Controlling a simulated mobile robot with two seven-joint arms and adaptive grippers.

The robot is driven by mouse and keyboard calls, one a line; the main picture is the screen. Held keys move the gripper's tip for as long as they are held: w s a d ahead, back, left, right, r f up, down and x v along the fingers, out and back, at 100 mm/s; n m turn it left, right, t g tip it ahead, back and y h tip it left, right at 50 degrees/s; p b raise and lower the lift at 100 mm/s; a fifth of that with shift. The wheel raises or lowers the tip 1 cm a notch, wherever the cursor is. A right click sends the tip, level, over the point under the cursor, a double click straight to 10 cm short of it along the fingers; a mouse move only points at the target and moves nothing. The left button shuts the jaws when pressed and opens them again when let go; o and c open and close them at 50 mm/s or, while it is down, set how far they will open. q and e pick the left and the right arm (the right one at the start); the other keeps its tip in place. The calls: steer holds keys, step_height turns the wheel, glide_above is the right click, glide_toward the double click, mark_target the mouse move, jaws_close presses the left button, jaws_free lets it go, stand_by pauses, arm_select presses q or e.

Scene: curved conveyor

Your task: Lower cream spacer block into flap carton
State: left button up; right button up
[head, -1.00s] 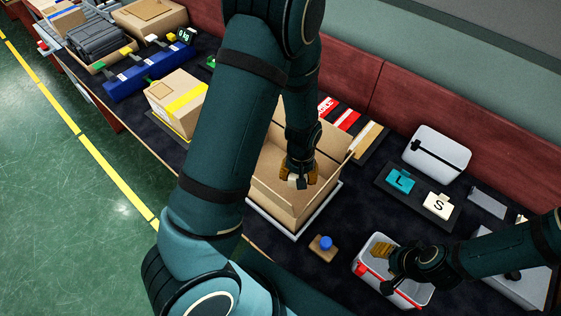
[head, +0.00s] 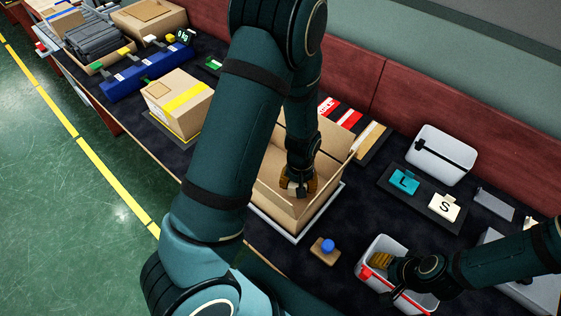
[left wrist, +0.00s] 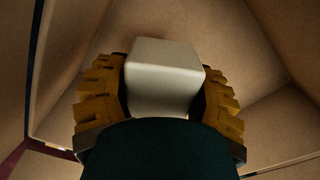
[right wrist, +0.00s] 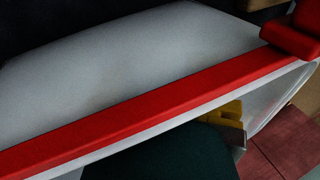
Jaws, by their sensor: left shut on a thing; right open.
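The open flap carton (head: 281,211) stands on the dark bench, its flaps spread. My left gripper (head: 298,187) reaches down inside the carton. It is shut on the cream spacer block (left wrist: 165,78), which sits between its two yellow ribbed fingers. The brown carton walls (left wrist: 65,35) surround the block in the left wrist view. Whether the block touches the carton floor I cannot tell. My right gripper (head: 388,265) is open at the white bin with the red band, empty as far as I see. One yellow finger (right wrist: 228,113) shows beside the bin in the right wrist view.
The white bin (head: 372,252) is right of the carton; its red band (right wrist: 150,100) crosses the right wrist view. A blue button (head: 327,245) lies between them. A taped carton (head: 180,98) stands left. Teal L (head: 404,181) and cream S (head: 444,207) blocks lie right.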

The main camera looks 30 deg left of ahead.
arm_select(q)
steer(key=shift+f+b, duration=0.7)
steer(key=shift+f, duration=0.2)
arm_select(e)
steer(key=shift+f, duration=0.75)
